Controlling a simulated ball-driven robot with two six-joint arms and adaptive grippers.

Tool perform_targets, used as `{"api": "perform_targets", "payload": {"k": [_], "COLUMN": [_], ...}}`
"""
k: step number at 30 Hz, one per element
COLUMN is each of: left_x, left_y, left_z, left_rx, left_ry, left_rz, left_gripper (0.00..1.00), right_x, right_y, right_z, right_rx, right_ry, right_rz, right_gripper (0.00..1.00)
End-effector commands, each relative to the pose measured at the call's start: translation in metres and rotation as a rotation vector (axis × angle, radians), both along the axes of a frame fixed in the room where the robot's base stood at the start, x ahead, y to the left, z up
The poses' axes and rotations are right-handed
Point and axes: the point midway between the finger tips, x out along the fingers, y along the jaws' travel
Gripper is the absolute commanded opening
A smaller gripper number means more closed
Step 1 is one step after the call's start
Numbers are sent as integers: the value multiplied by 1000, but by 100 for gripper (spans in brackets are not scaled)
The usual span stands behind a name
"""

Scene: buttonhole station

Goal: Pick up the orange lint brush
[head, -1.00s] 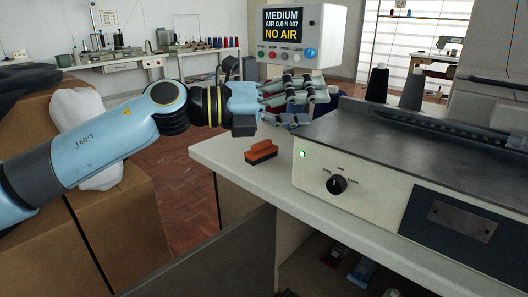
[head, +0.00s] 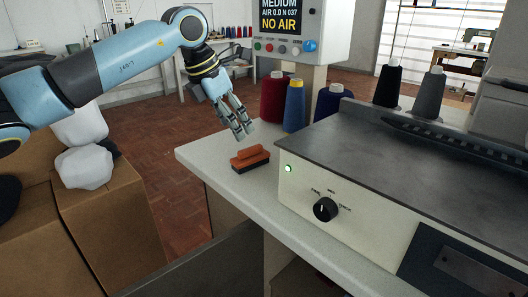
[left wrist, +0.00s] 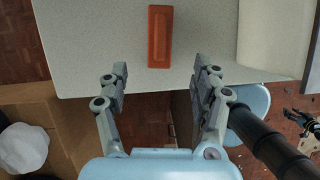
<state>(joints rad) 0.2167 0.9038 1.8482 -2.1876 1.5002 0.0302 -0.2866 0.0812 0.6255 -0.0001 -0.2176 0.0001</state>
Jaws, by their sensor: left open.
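The orange lint brush (head: 250,158) lies on the light grey worktop near its left end, with a dark bristle side underneath. In the left wrist view the brush (left wrist: 160,36) shows from above, ahead of the fingertips and between their lines. My left gripper (head: 243,133) points down above and just behind the brush, apart from it. In the left wrist view the left gripper (left wrist: 160,75) is open, with nothing between its fingers.
A grey-topped machine (head: 323,209) with a black knob stands right of the brush. Red (head: 272,97) and blue (head: 294,105) thread cones and a control box (head: 290,30) reading "NO AIR" stand behind. The worktop (head: 215,158) around the brush is clear. Cardboard boxes (head: 100,215) stand at left.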

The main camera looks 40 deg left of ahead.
Motion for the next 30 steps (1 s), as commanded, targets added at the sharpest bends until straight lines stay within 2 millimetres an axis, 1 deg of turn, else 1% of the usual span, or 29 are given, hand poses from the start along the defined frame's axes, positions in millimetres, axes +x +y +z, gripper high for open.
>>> {"api": "perform_targets", "payload": {"k": [2, 5, 8, 9, 12, 15, 17, 21, 24, 27, 30], "left_x": [1, 6, 12, 15, 19, 21, 24, 32, 37, 39, 39], "left_y": [2, 1, -1, -1, -2, -3, -5, -10, -10, -10, -10], "left_z": [-4, -18, -34, -40, -49, -55, -62, -84, -95, -100, -100], "left_rx": [6, 4, 4, 4, 6, 6, 4, 3, 5, 7, 8], "left_ry": [4, 6, 7, 6, 6, 6, 6, 7, 6, 6, 5], "left_rz": [4, 6, 5, 6, 4, 4, 4, 4, 5, 2, 3], "left_gripper": [65, 65, 65, 65, 65, 65, 65, 65, 65, 65, 65], "right_x": [2, 1, -8, -14, -28, -33, -32, -24, -17, -14, -14], "right_y": [-1, -2, -2, -2, -2, -2, -2, 0, 2, 3, 4], "right_z": [-1, -4, -7, -8, -9, -10, -11, -14, -17, -17, -17], "right_rx": [-1, -2, -2, -2, -2, -3, -3, 0, 2, 3, 4], "right_ry": [-2, 0, 12, 21, 42, 50, 48, 35, 25, 20, 21], "right_rz": [0, 1, 1, 0, 0, -1, -1, -1, -1, -1, -2], "right_gripper": [47, 47, 47, 47, 47, 47, 47, 47, 47, 47, 47]}}
